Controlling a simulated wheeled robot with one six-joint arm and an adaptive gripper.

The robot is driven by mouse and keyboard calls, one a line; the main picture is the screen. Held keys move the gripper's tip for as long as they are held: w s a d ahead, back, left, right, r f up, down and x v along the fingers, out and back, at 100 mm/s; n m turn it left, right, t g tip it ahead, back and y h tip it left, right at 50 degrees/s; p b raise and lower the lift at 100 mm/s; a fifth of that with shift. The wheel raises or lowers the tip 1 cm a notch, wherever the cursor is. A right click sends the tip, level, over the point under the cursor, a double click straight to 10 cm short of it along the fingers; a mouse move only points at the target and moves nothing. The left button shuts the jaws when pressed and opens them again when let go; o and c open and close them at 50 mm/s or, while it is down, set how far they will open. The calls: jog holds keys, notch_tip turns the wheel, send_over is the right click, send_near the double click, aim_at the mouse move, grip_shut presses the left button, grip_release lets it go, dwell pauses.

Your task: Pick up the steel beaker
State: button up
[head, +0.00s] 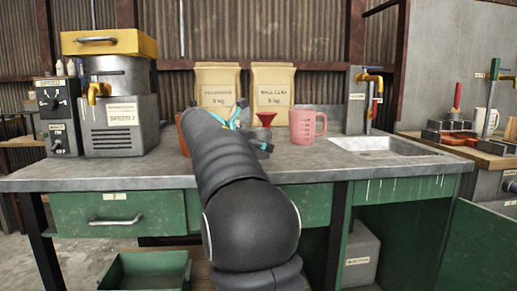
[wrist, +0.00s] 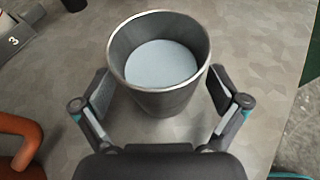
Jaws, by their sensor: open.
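The steel beaker (wrist: 158,100) stands upright on the grey bench top in the wrist view, a grey metal cup with a bright rim. A flat pale blue-grey surface, perhaps its contents or its bottom, shows inside it. My gripper (wrist: 158,92) is open, with one finger on each side of the beaker's body. Small gaps show between the fingers and the wall. In the head view my gripper (head: 243,122) reaches over the bench, and my arm hides the beaker.
On the bench (head: 350,168), a red funnel (head: 265,120) and a pink measuring jug (head: 306,126) stand right of my gripper. Two paper bags (head: 271,92) stand behind. A sink (head: 385,146) is at right, a labelled machine (head: 118,112) at left. An orange handle (wrist: 22,140) shows at lower left.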

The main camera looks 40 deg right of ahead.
jog(key=shift+d+f, duration=0.1)
jog(key=shift+d, duration=0.25)
jog(key=c, duration=1.4)
jog(key=shift+c, duration=0.4)
jog(key=shift+r, duration=0.2)
